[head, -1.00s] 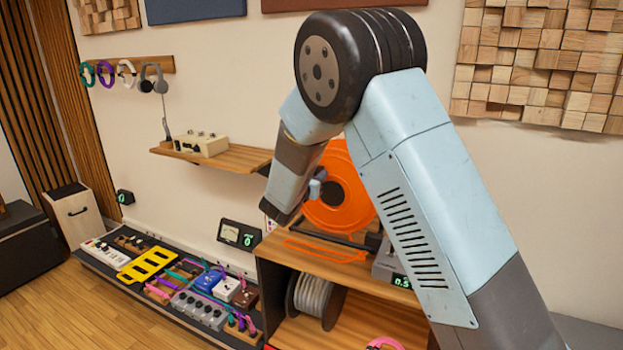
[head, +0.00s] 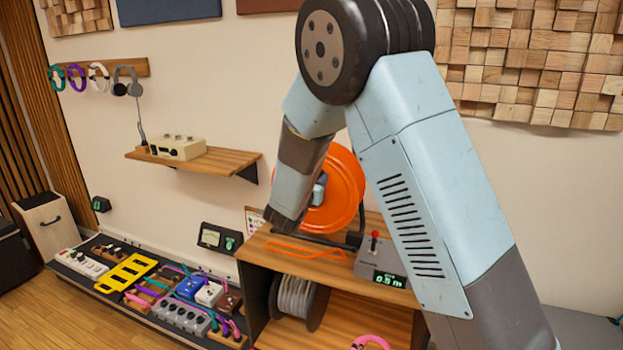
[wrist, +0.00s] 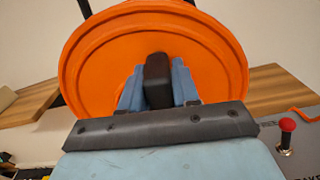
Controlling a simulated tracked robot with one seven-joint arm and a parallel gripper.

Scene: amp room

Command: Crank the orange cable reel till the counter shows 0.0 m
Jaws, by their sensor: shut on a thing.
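The orange cable reel (head: 345,190) stands upright on the wooden shelf unit, partly hidden by my arm in the head view. In the wrist view the reel (wrist: 90,65) fills the upper middle. My gripper (wrist: 158,85) is shut on the reel's dark crank handle (wrist: 158,68), with a blue finger on each side of it. In the head view my gripper (head: 319,190) is in front of the reel's face. The grey counter box (head: 372,262) has a red-knobbed lever (head: 374,240) and a green display (head: 390,281) that seems to read about 0.3 m, though the digits are blurred.
A grey cable spool (head: 296,298) sits on the lower shelf. Orange cable (head: 305,250) lies on the unit's top (head: 330,268). A pedalboard (head: 160,290) is on the floor at left. A wall shelf (head: 205,162) holds a cream box (head: 178,147).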

